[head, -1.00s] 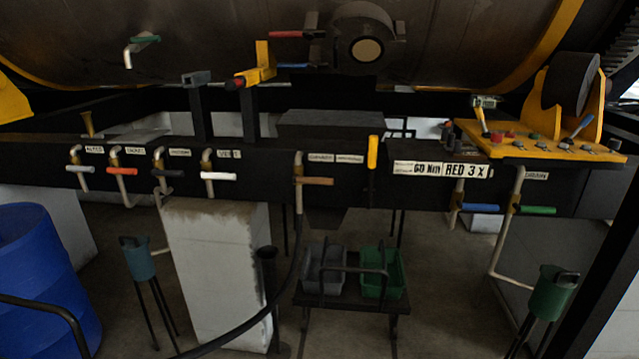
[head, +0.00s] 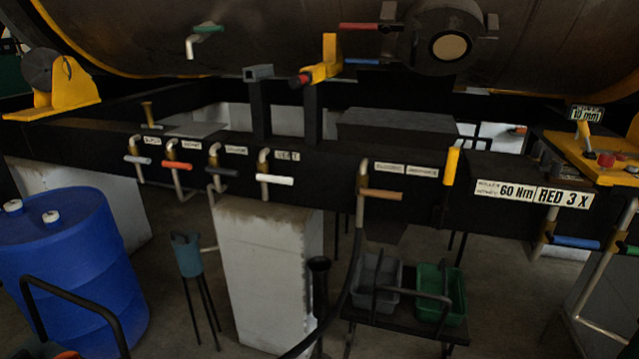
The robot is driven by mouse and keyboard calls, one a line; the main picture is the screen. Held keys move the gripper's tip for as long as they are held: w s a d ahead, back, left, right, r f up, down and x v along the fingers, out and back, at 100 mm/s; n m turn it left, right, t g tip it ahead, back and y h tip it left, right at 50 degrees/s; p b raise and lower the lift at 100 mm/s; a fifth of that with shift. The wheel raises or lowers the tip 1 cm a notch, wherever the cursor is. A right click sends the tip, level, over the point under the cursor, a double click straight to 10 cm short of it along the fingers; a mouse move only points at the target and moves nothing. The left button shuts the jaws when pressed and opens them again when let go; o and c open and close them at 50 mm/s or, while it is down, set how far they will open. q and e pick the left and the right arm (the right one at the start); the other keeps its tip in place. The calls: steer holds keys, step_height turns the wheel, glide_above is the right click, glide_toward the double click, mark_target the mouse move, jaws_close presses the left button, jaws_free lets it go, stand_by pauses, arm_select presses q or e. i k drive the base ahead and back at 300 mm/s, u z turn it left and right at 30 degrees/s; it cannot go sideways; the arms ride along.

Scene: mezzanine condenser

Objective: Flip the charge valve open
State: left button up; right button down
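A row of pipe valves with coloured lever handles runs along the front of the black beam (head: 330,170). Each lies roughly level. Small white labels sit beside them, such as the pair (head: 405,170) by the brown-handled valve. The small lettering is too blurred for me to tell surely which is the charge valve. Blue (head: 575,242) and green handles are at the far right. Neither of my grippers shows.
A blue drum (head: 75,265) stands at lower left, beside a teal cup on a tripod (head: 186,253). A white block (head: 262,275) stands below the beam. A low stand holds grey and green bins (head: 452,283). A yellow upright handle (head: 450,166) rises from the beam.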

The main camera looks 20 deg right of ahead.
mark_target(361, 190)
steer(key=u, duration=0.25)
steer(key=i, duration=1.5)
steer(key=z, duration=0.8)
